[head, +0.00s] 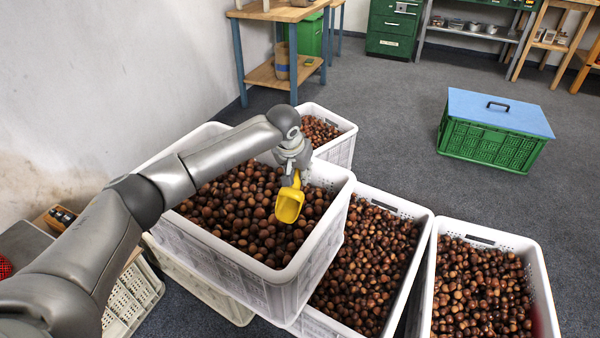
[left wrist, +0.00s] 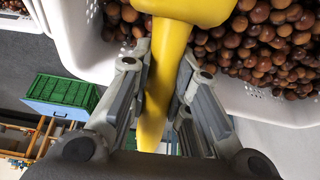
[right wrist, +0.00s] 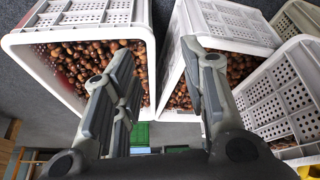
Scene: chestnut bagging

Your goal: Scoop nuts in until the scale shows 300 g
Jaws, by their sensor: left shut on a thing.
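My left gripper (head: 292,176) is shut on the handle of a yellow scoop (head: 289,206) above the raised white crate of nuts (head: 262,283). The scoop bowl hangs tilted downward, and I see no nuts in its visible part. In the left wrist view, the yellow handle (left wrist: 155,105) runs between the two fingers. My right gripper (right wrist: 160,85) shows only in the right wrist view, open and empty with white nut crates beyond it. I cannot make out a scale reading or a bag.
More nut-filled white crates stand at the right (head: 543,290), beside the raised crate (head: 420,262) and behind it (head: 343,147). A green crate with a blue lid (head: 500,112) stands on open grey floor. A wall is at the left, and a wooden bench (head: 270,75) is behind.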

